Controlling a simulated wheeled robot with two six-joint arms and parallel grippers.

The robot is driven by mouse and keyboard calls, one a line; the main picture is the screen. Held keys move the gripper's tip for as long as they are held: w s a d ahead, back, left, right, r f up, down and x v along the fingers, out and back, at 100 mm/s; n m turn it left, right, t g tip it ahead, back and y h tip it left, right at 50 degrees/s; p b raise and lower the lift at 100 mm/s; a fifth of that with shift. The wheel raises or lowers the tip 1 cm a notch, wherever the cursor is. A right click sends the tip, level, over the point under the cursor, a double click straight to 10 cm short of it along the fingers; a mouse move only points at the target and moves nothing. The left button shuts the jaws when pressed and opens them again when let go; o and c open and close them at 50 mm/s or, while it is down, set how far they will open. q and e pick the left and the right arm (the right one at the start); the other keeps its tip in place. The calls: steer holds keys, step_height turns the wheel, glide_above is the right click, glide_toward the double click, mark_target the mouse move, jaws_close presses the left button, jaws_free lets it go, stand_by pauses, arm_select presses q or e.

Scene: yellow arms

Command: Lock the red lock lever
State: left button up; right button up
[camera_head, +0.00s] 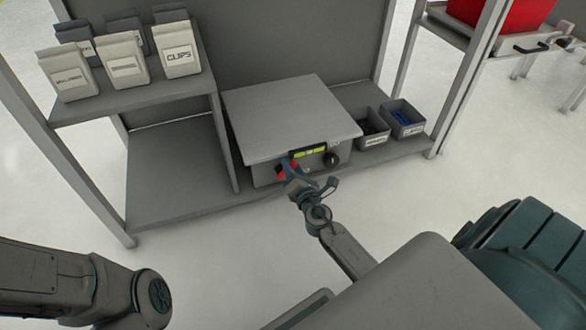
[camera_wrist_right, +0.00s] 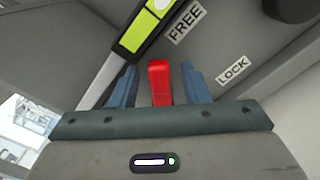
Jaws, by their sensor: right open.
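The red lock lever (camera_wrist_right: 160,82) stands between the two blue fingers of my right gripper (camera_wrist_right: 160,88) in the right wrist view. There is a gap on each side of it, so the fingers are open around it. The FREE label (camera_wrist_right: 184,22) is above the lever, and the LOCK label (camera_wrist_right: 233,70) is to its right. In the head view my right gripper (camera_head: 293,172) is at the front of the grey box (camera_head: 290,115), with a bit of the red lever (camera_head: 281,171) showing beside it. My left gripper is out of view; only part of that arm shows.
Labelled bags (camera_head: 122,59) stand on the left upper shelf. The floor in front is clear.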

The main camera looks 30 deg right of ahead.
steer(key=shift+c, duration=0.4)
jaws_close()
steer(key=shift+f, duration=0.1)
step_height(320, 180, down, 6)
steer(key=m+b, duration=1.2)
steer(key=m, duration=0.5)
steer(key=shift+m+b, duration=0.4)
steer(key=shift+f, duration=0.1)
